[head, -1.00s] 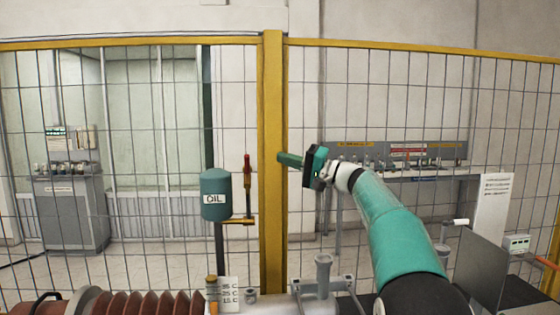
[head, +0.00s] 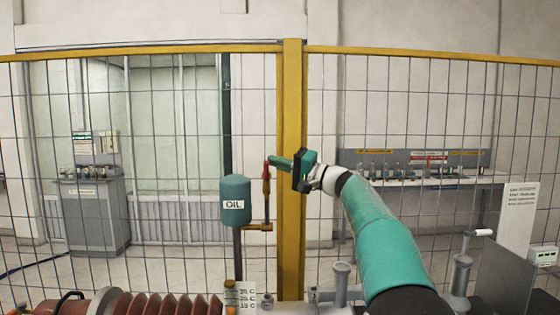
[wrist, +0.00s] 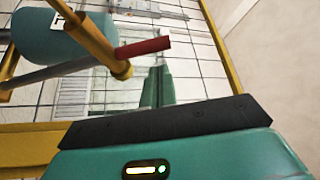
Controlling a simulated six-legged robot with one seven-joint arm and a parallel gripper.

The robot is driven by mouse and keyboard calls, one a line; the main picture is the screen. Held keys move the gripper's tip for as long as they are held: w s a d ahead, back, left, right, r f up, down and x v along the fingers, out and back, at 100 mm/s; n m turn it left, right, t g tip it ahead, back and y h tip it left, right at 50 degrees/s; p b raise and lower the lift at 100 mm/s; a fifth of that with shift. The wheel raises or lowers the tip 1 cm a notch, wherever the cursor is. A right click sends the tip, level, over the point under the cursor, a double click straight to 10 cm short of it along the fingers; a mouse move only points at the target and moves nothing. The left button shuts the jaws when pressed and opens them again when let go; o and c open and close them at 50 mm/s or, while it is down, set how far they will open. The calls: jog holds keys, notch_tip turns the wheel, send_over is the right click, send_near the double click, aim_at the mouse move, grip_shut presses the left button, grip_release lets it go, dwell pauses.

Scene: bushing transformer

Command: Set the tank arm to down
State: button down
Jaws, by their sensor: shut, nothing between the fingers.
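The teal oil tank (head: 236,203), labelled OIL, stands on a post in front of the yellow mesh fence. Its tank arm (head: 267,190) points upright on the right side of the tank, with a red handle at the top. My gripper (head: 272,161) is shut and empty, its fingertips close to the red handle at its right. The tank (wrist: 60,35) is at upper left.
A thick yellow fence post (head: 291,240) stands just right of the tank arm. A ribbed brown bushing (head: 160,305) and grey metal fittings (head: 341,280) lie along the front. Behind the fence are a grey console (head: 97,215) and a long bench (head: 420,178).

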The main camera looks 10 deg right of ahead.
jog(key=shift+s+a+f, duration=0.15)
jog(key=shift+s, duration=0.25)
jog(key=shift+s+a+f, duration=0.15)
jog(key=shift+s, duration=0.2)
